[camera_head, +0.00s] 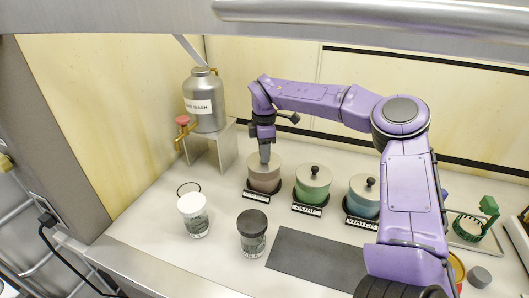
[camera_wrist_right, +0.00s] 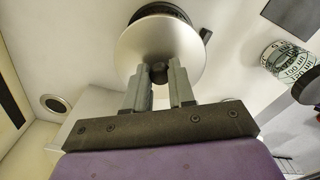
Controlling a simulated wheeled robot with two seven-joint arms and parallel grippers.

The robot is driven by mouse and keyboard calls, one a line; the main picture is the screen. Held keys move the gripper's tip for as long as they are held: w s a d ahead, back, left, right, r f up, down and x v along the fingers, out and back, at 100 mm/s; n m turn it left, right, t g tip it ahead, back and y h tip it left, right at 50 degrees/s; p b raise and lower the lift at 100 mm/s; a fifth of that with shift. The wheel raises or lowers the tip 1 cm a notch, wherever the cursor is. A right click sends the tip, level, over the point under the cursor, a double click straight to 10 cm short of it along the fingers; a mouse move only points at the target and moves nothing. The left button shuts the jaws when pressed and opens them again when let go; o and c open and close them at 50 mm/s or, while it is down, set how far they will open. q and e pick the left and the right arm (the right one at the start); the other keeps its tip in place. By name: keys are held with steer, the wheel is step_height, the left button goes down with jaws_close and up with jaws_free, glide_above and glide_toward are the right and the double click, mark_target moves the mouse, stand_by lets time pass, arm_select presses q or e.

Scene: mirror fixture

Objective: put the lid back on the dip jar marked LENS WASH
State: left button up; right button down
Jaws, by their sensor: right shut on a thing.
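My right gripper (camera_head: 264,155) reaches down from above to the leftmost dip jar (camera_head: 265,182), which is pinkish brown and stands on a black labelled base. In the right wrist view my gripper (camera_wrist_right: 159,76) is shut on the black knob (camera_wrist_right: 158,72) of a round silvery lid (camera_wrist_right: 150,42). The lid is over the leftmost jar; I cannot tell whether it is fully seated. The label (camera_head: 256,197) of that jar is too small to read surely. My left gripper is not in view.
A green jar (camera_head: 313,190) and a blue jar (camera_head: 361,204), both lidded, stand to the right. A metal can (camera_head: 204,115) sits on a stand at the left.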

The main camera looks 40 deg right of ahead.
steer(key=shift+b, duration=0.3)
stand_by(0.4)
steer(key=shift+c, duration=2)
jaws_free()
steer(key=shift+r+p, duration=2)
steer(key=shift+r, duration=1.55)
jaws_close()
